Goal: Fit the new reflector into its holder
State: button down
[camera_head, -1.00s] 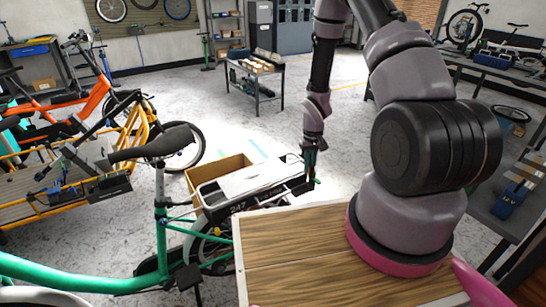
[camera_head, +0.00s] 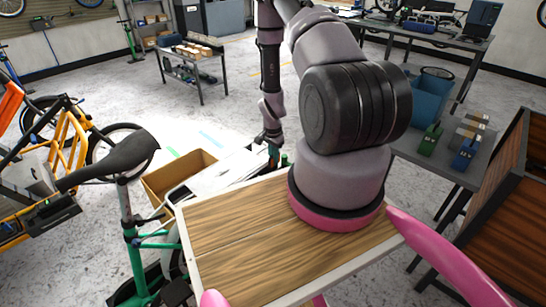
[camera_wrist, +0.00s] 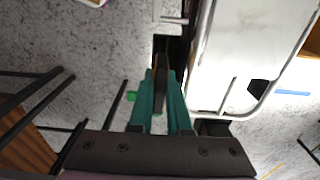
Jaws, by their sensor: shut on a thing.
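The green bike's white-topped rear carrier (camera_head: 212,174) is partly hidden behind my wooden top in the head view. It fills the upper right of the wrist view (camera_wrist: 235,45). My gripper (camera_head: 273,154) is low at the carrier's far right end. In the wrist view, the teal fingers of my gripper (camera_wrist: 161,74) are closed on a thin dark piece (camera_wrist: 161,92), seen edge-on, likely the reflector. The fingertips are just left of the carrier's edge, by a dark gap. I cannot tell if the piece touches anything. The holder cannot be made out clearly.
An open cardboard box (camera_head: 180,176) lies beyond the carrier. The bike's black saddle (camera_head: 110,160) is at left. A grey bench (camera_head: 440,160) with green and blue tools and a blue bin (camera_head: 430,98) stand at right. Clear floor lies behind my gripper.

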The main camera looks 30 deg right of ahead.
jog(key=shift+d+f, duration=0.1)
jog(key=shift+f, duration=2.55)
jog(key=shift+f, duration=0.95)
jog(key=shift+r, duration=0.1)
jog(key=shift+r, duration=0.8)
jog(key=shift+f, duration=0.8)
jog(key=shift+r, duration=0.8)
jog(key=shift+f, duration=0.85)
jog(key=c, duration=0.8)
grip_release()
